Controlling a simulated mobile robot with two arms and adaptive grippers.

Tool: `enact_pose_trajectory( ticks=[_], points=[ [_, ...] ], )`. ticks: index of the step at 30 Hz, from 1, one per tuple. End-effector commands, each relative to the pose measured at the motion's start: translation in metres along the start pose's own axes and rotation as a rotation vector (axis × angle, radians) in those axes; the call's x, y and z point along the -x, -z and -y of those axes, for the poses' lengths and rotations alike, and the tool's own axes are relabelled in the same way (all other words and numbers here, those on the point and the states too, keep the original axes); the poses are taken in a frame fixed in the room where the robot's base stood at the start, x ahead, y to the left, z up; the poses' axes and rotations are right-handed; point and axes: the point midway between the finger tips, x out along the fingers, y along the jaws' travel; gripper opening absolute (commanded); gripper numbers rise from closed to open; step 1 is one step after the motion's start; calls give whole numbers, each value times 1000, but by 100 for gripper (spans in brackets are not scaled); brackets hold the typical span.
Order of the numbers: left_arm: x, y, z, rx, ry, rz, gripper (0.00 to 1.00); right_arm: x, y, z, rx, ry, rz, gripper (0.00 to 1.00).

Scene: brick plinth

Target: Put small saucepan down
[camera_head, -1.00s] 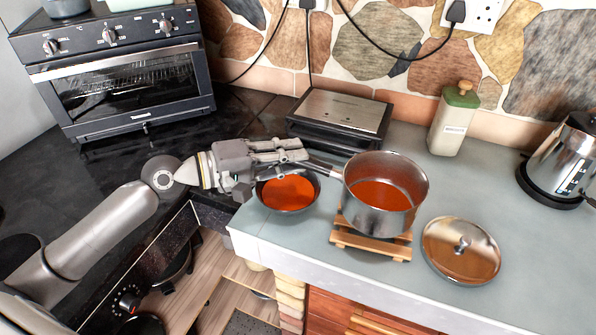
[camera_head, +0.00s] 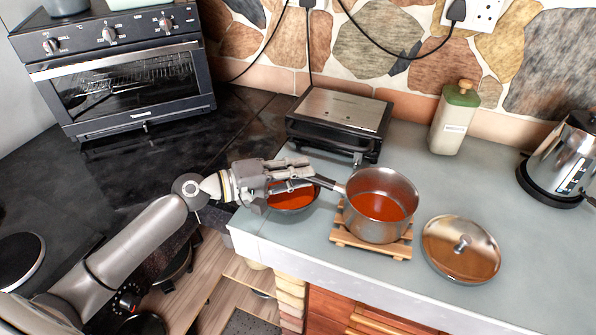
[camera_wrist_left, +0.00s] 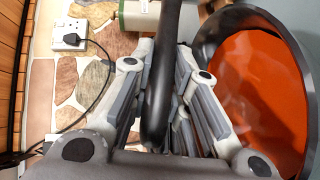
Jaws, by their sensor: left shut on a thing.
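The small saucepan (camera_head: 379,207) is steel with orange-red soup inside. In the head view it sits upright at the wooden trivet (camera_head: 370,243), and its base appears to rest on the slats. My left gripper (camera_head: 308,178) is shut on the saucepan's dark handle, left of the pan. The handle (camera_wrist_left: 160,85) runs between the fingers in the left wrist view. A dark bowl (camera_head: 292,199) of the same soup stands below the gripper and is partly hidden by it. My right gripper is not in view.
A steel lid (camera_head: 461,248) lies right of the trivet. A flat grill (camera_head: 340,118) stands behind, with a green-capped bottle (camera_head: 454,120) and a kettle (camera_head: 562,160) to the right. An oven (camera_head: 122,75) is at the back left. The counter's front edge is close.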

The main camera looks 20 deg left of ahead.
Motion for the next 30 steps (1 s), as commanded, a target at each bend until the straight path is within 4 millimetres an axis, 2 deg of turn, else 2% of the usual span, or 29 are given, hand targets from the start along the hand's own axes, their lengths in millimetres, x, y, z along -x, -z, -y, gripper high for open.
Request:
enact_pose_trajectory(
  ticks=[2,3,8,20,23,30],
  points=[
    [0,0,1,1,-4,-1,0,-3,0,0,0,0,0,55],
    [0,0,3,0,0,0,18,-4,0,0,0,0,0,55],
    [0,0,2,0,0,0,38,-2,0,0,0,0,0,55],
    [0,0,-2,0,0,0,38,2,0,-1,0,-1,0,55],
    [10,0,3,3,2,-1,38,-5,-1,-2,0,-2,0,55],
    [49,0,5,3,4,-2,38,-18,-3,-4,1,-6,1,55]
  ],
)
